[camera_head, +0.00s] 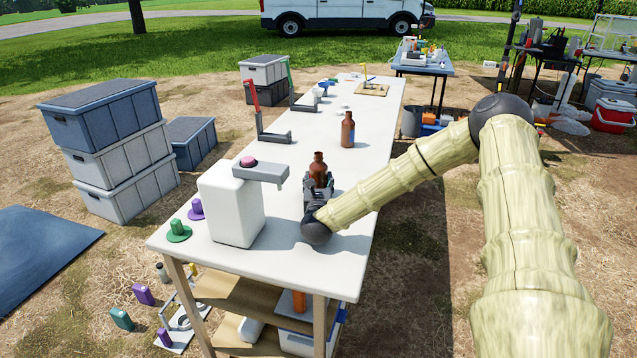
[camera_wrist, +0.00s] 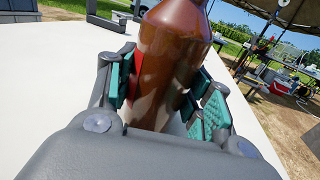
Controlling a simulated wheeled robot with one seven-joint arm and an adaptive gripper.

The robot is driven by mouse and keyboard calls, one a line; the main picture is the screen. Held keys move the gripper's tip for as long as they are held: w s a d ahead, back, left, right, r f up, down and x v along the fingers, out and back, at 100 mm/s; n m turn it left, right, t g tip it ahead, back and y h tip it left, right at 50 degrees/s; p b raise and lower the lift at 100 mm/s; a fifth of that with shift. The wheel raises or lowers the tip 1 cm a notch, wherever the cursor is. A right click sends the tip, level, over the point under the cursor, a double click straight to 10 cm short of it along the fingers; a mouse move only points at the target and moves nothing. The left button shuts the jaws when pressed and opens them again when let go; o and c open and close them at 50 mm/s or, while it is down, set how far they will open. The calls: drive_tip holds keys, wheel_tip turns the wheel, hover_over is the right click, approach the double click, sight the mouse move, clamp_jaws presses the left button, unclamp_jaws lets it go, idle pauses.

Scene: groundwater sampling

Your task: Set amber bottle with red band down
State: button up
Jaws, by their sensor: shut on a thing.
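The amber bottle with a red band (camera_wrist: 170,55) stands between the fingers of my gripper (camera_wrist: 165,95) in the wrist view, with part of its red band showing at the left finger. In the head view my gripper (camera_head: 318,190) is shut around this bottle (camera_head: 318,168), over the near half of the white table (camera_head: 290,262). The bottle looks upright. Its base is hidden behind the gripper, so I cannot tell whether it touches the table. A second amber bottle (camera_head: 348,130) with a blue mark stands farther back on the table.
A white dispenser (camera_head: 232,205) with a grey arm and pink button stands left of my gripper. Green (camera_head: 179,231) and purple (camera_head: 196,209) pieces lie at the left edge. A red-handled stand (camera_head: 255,108) is farther back. The table's near right is clear.

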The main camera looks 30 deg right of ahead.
drive_tip(key=shift+f, duration=0.15)
drive_tip(key=o, duration=1.4)
drive_tip(key=shift+c, duration=0.2)
drive_tip(key=shift+r, duration=0.25)
drive_tip(key=v, duration=1.1)
drive_tip(key=shift+a+f+b, duration=0.1)
drive_tip(key=shift+b, duration=0.2)
drive_tip(key=shift+s+a, duration=0.2)
drive_tip(key=shift+s, duration=0.2)
